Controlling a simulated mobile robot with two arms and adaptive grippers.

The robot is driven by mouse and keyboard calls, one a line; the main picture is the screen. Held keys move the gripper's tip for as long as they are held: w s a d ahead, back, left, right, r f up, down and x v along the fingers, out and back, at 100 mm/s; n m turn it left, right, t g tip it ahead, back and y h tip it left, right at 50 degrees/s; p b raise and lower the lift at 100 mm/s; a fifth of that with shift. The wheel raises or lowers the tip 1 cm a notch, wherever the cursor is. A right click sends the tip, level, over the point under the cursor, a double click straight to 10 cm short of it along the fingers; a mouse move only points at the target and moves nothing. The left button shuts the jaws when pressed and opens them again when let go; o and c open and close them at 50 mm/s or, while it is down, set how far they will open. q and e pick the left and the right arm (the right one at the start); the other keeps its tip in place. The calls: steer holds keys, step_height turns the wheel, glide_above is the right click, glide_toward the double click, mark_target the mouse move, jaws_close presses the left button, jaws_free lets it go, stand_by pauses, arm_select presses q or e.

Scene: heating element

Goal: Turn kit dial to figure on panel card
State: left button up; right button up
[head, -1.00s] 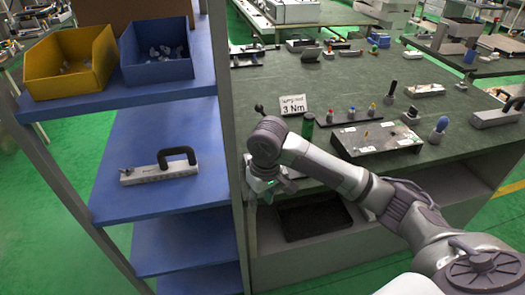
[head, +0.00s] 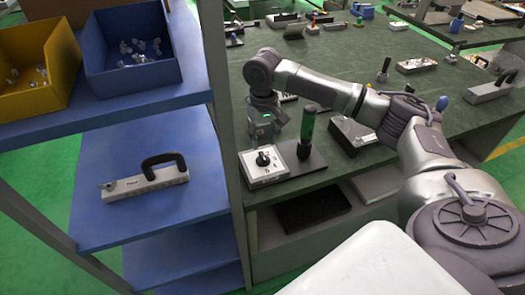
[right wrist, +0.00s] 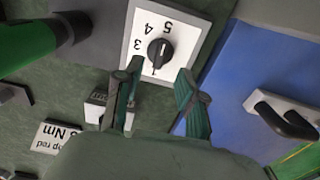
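The kit dial (head: 264,165) is a black knob on a white, numbered plate at the bench's front left corner. In the right wrist view the dial (right wrist: 159,52) shows 3, 4 and 5 on its plate; I cannot clearly tell where the knob points. My right gripper (head: 266,135) is above the dial, pointing down. In the right wrist view its two fingers (right wrist: 160,72) are apart, with the knob showing beyond the gap, apparently untouched. The panel card (right wrist: 56,136) appears upside down there and reads "3 Nm"; my arm hides it in the head view. My left gripper is out of view.
A green cylinder (head: 308,122) stands upright on a dark plate just right of the dial. A blue shelf (head: 100,218) with a handled grey tool (head: 145,182) and upper bins (head: 130,60) stands close on the left. More fixtures stand on the green bench.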

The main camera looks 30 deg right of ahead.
mark_target(263, 156)
step_height(263, 156, down, 4)
steer(key=shift+f, duration=0.95)
steer(key=c, duration=0.4)
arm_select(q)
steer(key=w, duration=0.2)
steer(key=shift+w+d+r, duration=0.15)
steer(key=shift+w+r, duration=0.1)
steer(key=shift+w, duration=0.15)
arm_select(e)
jaws_close()
